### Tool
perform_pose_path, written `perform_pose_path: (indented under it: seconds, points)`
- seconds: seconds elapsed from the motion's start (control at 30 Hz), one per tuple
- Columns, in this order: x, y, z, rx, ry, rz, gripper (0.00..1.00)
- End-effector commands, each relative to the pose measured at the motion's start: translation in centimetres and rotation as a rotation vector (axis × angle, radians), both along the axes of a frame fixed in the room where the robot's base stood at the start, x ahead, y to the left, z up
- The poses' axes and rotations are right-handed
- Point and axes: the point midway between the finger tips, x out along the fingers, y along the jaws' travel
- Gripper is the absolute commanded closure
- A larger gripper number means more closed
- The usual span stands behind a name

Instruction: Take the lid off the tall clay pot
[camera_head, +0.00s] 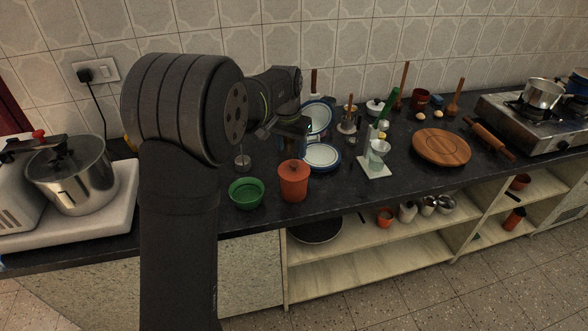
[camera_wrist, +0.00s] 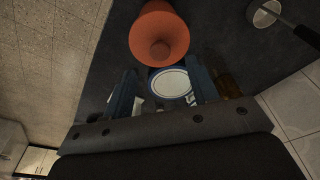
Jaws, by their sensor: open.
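The tall clay pot (camera_head: 293,188) is orange and stands upright near the counter's front edge. Its orange lid (camera_head: 293,168) sits on top with a small knob. In the wrist view the lid (camera_wrist: 158,30) shows from above at the top, its round knob toward the fingers. My gripper (camera_head: 292,130) is above the counter, behind and above the pot, apart from it. In the wrist view my gripper (camera_wrist: 162,75) has its two blue fingers spread with nothing held between them. The lid lies beyond the fingertips, and a plate shows below in the gap.
A green bowl (camera_head: 246,193) stands close left of the pot. A blue-rimmed plate (camera_head: 322,157) lies behind it to the right. A glass on a white board (camera_head: 376,170) and a round wooden board (camera_head: 441,147) are farther right. A steel pot (camera_head: 72,177) stands far left.

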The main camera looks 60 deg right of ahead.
Motion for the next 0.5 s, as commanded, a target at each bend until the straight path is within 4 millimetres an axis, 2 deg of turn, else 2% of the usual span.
perform_pose_path:
  seconds: [0.27, 0.5]
  points:
    - [0.0, -0.3, -1.7, 0.000, 0.000, 0.000, 0.46]
    - [0.0, -1.1, -5.1, 0.003, 0.001, 0.000, 0.46]
